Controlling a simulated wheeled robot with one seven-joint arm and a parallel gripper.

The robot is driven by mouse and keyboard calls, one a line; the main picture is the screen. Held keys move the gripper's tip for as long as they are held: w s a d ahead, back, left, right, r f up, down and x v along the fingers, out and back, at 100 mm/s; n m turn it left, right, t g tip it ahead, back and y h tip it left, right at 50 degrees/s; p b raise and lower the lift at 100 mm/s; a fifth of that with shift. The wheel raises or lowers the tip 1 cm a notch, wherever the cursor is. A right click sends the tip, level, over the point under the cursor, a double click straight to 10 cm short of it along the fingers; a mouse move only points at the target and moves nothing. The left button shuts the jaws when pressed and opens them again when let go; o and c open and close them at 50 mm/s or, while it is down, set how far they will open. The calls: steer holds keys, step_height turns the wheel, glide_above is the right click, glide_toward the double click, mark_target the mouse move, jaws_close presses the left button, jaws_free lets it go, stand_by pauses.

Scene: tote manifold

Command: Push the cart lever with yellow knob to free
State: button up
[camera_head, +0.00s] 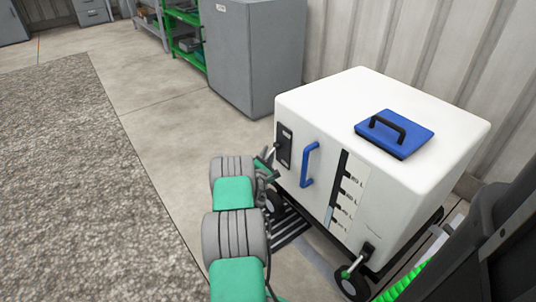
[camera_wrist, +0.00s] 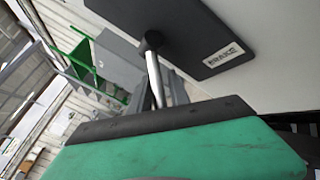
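The cart (camera_head: 400,115) is a white box on black wheels. On its left side is a black plate (camera_head: 285,147) with a short metal lever (camera_head: 275,149). In the wrist view, the plate (camera_wrist: 190,35) carries a label that seems to read BRAKE. The lever (camera_wrist: 153,65) there is a silver rod with a dark round end; no yellow shows on it. My gripper (camera_head: 267,168) is close to the lever, just below it. In the wrist view, grey parts of it stand close beside the rod; contact and finger opening are unclear.
A blue handle (camera_head: 309,165) and a slotted black strip are on the cart's front. A blue panel (camera_head: 395,133) lies on top. Another lever (camera_head: 366,254) is near the front wheel. A grey cabinet (camera_head: 250,60) stands behind. The floor at left is open, with a grey carpet (camera_head: 70,180).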

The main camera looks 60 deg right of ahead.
steer(key=shift+c, duration=0.2)
jaws_close()
steer(key=shift+f, duration=0.1)
stand_by(1.2)
